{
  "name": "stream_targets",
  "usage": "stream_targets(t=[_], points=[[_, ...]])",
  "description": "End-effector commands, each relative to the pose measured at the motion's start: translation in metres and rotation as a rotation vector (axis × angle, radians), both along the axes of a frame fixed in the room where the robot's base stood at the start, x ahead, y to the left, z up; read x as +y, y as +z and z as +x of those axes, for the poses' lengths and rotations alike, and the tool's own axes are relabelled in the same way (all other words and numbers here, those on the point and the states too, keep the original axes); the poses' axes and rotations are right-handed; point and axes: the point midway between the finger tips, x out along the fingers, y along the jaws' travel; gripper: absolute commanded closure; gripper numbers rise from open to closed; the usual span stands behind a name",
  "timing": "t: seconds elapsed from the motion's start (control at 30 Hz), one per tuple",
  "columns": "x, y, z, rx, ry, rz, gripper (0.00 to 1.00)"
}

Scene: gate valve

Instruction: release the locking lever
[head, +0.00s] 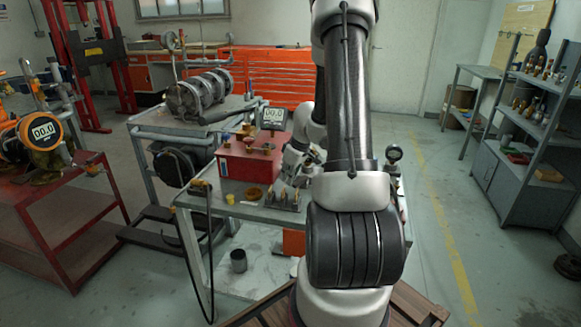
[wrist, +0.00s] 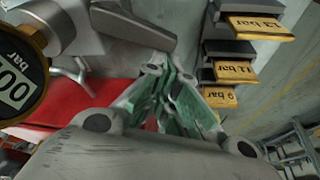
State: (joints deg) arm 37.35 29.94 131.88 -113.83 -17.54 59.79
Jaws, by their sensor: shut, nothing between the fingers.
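My gripper (wrist: 164,78) is shut and empty in the wrist view, its green-padded fingers together near the middle. In the head view my gripper (head: 300,167) is small and partly hidden by my arm, at the right side of a red box (head: 243,160) on the bench. A grey bar-shaped handle (wrist: 132,26) lies just beyond the fingertips in the wrist view; it may be the locking lever, but I cannot tell for sure. I cannot tell whether the fingertips touch it. A round brass-rimmed gauge (wrist: 18,82) reading 00 bar is at the left, beside grey metal fittings.
Grey blocks with yellow tags, including an 11 bar tag (wrist: 245,71), stand right of the fingers. The grey bench (head: 225,207) also bears a digital display (head: 271,117) and a small rack (head: 283,199). A cart with a flanged pipe (head: 198,95) stands behind left; shelves (head: 540,150) stand right.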

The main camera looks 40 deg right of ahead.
Motion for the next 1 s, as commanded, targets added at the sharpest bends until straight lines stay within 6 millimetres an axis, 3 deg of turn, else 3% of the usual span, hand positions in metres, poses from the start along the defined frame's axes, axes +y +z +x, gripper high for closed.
stream_targets(t=[0.13, 1.0], points=[[0.0, 0.0, -0.006, 0.0, 0.109, 0.001, 1.0], [-0.015, 0.0, -0.003, 0.0, 0.101, 0.0, 1.0]])
